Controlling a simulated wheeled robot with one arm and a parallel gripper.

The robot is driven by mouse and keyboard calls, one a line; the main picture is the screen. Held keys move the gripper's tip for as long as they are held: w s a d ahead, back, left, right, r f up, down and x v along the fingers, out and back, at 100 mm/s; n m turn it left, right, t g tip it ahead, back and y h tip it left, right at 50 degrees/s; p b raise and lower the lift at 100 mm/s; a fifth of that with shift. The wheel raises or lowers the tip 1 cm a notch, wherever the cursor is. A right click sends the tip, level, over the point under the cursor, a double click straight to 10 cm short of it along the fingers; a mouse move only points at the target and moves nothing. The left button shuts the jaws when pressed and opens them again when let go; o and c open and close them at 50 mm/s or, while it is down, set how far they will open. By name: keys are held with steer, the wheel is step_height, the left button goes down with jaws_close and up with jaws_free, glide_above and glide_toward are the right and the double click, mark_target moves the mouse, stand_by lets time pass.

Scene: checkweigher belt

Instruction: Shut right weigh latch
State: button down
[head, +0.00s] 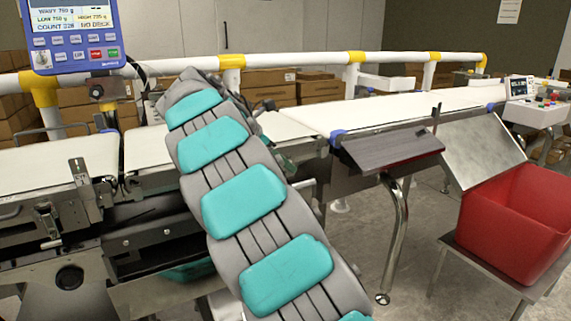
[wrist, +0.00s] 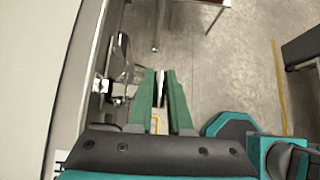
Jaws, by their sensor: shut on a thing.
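In the wrist view my gripper (wrist: 161,76) has its two green fingers close together, shut on a narrow dark and pale piece that looks like the handle of the right weigh latch (wrist: 159,86). Metal latch hardware (wrist: 117,68) sits on the side of the belt frame, just left of the fingers. In the head view my own arm crosses the middle and hides most of the gripper and the right latch. How far the latch is turned cannot be told.
The weigh belt (head: 150,147) lies behind my arm. A similar latch (head: 45,217) is on the frame at left. A grey plate (head: 388,149) and the outfeed belt (head: 390,107) are at right, with a red bin (head: 510,220) on a stand. Floor between is clear.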

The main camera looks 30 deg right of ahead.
steer(key=shift+f, duration=0.1)
steer(key=shift+s+f+m+t+b, duration=0.3)
steer(key=shift+f+t+b, duration=0.1)
steer(key=shift+t+b, duration=0.1)
step_height(320, 180, down, 7)
steer(key=w+m+t+h+b, duration=0.2)
steer(key=m+t+b, duration=0.5)
steer(key=b, duration=1)
steer(key=t, duration=0.3)
steer(key=shift+w+t, duration=0.25)
steer(key=shift+t, duration=0.05)
steer(key=shift+r+h, duration=0.2)
steer(key=shift+h, duration=0.1)
steer(key=c, duration=0.8)
jaws_free()
steer(key=shift+w, duration=0.1)
steer(key=shift+c, duration=0.2)
